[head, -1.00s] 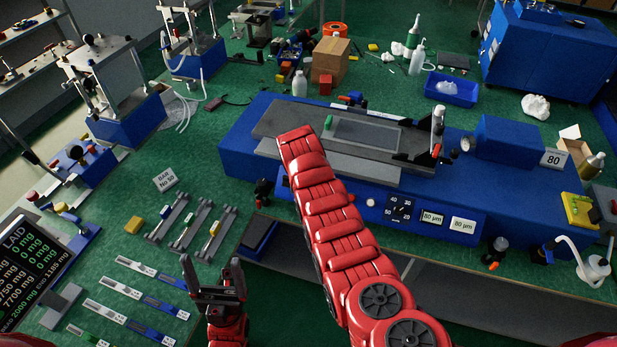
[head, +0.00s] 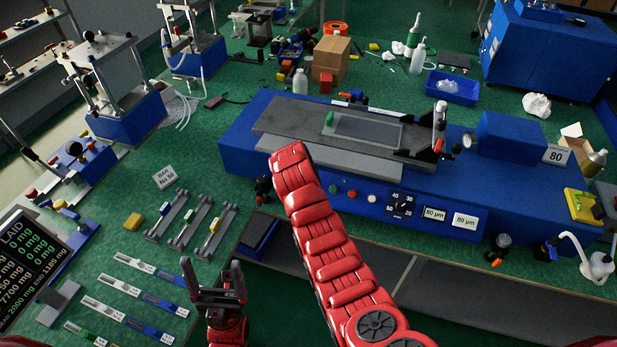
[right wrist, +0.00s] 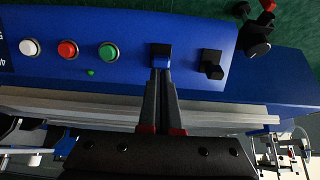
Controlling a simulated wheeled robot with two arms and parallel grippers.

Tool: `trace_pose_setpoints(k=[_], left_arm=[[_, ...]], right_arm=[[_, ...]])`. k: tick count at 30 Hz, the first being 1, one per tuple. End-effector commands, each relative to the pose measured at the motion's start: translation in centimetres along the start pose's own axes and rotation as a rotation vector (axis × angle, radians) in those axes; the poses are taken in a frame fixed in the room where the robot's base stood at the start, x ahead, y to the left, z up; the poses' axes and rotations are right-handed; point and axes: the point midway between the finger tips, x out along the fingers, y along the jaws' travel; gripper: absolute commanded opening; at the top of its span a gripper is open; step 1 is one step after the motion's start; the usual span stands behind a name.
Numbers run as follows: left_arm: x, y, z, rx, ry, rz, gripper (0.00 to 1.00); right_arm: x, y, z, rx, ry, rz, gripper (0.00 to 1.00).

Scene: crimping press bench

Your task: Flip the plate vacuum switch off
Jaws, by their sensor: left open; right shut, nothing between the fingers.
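The front panel of the blue press shows two black switches in the right wrist view: one (right wrist: 161,52) straight ahead of my fingertips and another (right wrist: 212,65) to its right. I cannot read which is the plate vacuum switch. My right gripper (right wrist: 162,74) is shut and empty, its fingertips at or just short of the first switch; contact is unclear. In the head view my red right arm hides that gripper and both switches. My left gripper (head: 215,284) is open and empty, low at the left of the head view.
Green (right wrist: 109,51), red (right wrist: 68,49) and white (right wrist: 29,47) buttons sit left of the switches in the wrist view. A black-handled knob (right wrist: 257,46) is at the upper right. The press (head: 237,150) carries a flat plate (head: 290,150) on top.

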Motion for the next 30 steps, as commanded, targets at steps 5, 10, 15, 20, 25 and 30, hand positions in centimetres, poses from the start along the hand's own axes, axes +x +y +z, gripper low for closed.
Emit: trace_pose_setpoints(k=[5,10,15,20,25,30], left_arm=[[-1.6,0.1,0.3,0.000,0.000,0.000,0.87],[-3.1,0.1,0.5,0.000,0.000,0.000,0.87],[-3.8,0.2,0.7,0.000,0.000,0.000,0.87],[-3.8,0.2,0.6,0.000,0.000,0.000,0.87],[-4.0,0.2,0.7,0.000,0.000,0.000,0.87],[-4.3,0.2,0.7,0.000,0.000,0.000,0.87]], right_arm=[[0.3,0.0,0.6,0.000,0.063,-0.001,0.00],[0.5,0.0,1.1,-0.001,0.124,0.000,0.00],[-0.1,0.0,0.9,0.002,0.176,0.000,0.00],[-0.1,0.0,0.9,0.001,0.174,0.000,0.00],[-0.2,0.0,1.2,0.001,0.174,0.000,0.00],[-0.6,0.0,1.9,0.000,0.174,0.000,0.00]])
